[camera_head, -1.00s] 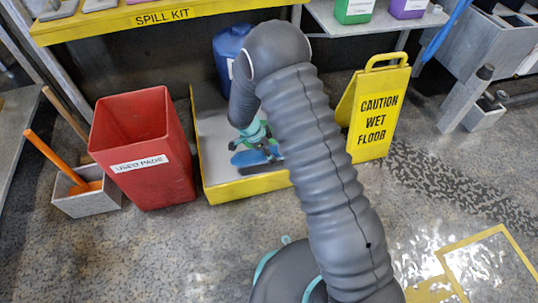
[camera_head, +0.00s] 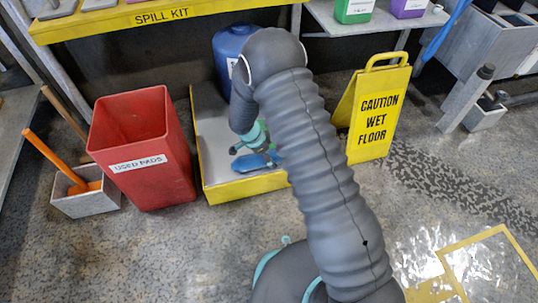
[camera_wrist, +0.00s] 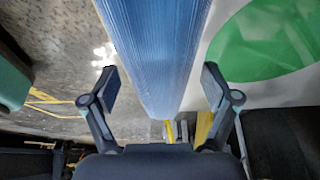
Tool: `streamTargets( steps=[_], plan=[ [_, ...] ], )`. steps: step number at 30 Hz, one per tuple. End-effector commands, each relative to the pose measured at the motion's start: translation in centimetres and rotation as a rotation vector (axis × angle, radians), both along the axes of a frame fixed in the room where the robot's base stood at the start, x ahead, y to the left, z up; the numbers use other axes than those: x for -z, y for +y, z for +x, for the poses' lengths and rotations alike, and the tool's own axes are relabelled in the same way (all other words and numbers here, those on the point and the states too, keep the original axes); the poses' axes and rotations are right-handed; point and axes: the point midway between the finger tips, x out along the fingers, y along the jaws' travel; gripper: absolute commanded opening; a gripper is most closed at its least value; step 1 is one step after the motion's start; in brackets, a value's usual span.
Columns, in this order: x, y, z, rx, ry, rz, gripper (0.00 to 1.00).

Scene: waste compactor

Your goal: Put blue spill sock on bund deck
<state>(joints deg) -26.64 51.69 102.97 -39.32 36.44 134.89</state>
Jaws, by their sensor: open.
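The blue spill sock (camera_head: 257,162) shows low in the bund deck area, partly hidden by my gripper. The bund deck (camera_head: 247,188) is a pale tray with a yellow rim, partly hidden by my arm. My gripper (camera_head: 251,149) is over the deck, pointing down at the sock. In the wrist view, the ribbed blue sock (camera_wrist: 158,45) runs between my two open fingers (camera_wrist: 162,88), with a gap on each side. A pale surface with a green patch (camera_wrist: 265,45) lies beside it. Whether the sock's whole length touches the deck cannot be told.
A red used pads bin (camera_head: 143,150) stands left of the deck. A yellow wet floor sign (camera_head: 377,115) stands to its right. A blue drum (camera_head: 229,45) is behind. A yellow spill kit shelf (camera_head: 160,17) crosses the back. The front left floor is clear.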

Motion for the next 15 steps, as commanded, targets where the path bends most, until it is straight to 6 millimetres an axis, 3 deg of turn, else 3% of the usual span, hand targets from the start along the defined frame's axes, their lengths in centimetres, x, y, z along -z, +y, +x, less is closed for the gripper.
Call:
streamTargets(
  steps=[7, 15],
  plan=[
    [-1.3, 0.4, 0.0, -0.001, -0.002, 0.002, 0.87],
    [-6.2, 2.4, -0.6, -0.001, -0.004, 0.002, 0.87]
  ],
)
